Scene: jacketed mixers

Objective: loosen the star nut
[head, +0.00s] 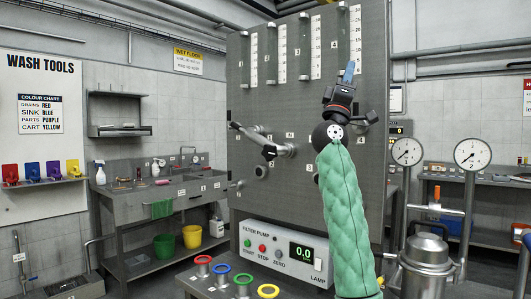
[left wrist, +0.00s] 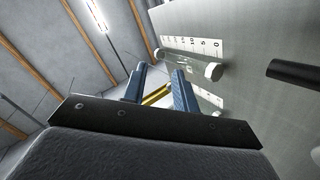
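My left gripper (head: 349,72) is raised in front of the grey panel, near the foot of the sight tube marked 4, on an arm in a green quilted sleeve. In the left wrist view its two blue fingers (left wrist: 160,78) stand apart. Nothing is clearly held between them; a yellow bar shows in the gap. I cannot pick out the star nut with certainty. A black knob (head: 269,152) sits on a metal pipe fitting on the panel, left of my arm. A steel vessel (head: 428,252) with an orange-handled fitting (head: 437,194) stands at right. My right gripper is out of view.
The grey panel (head: 300,110) carries sight tubes with scales; one tube (left wrist: 190,62) is close in the left wrist view. A filter pump box (head: 284,252) and coloured rings stand below. Two dial gauges (head: 473,154) rise at right. A sink bench (head: 165,190) is at left.

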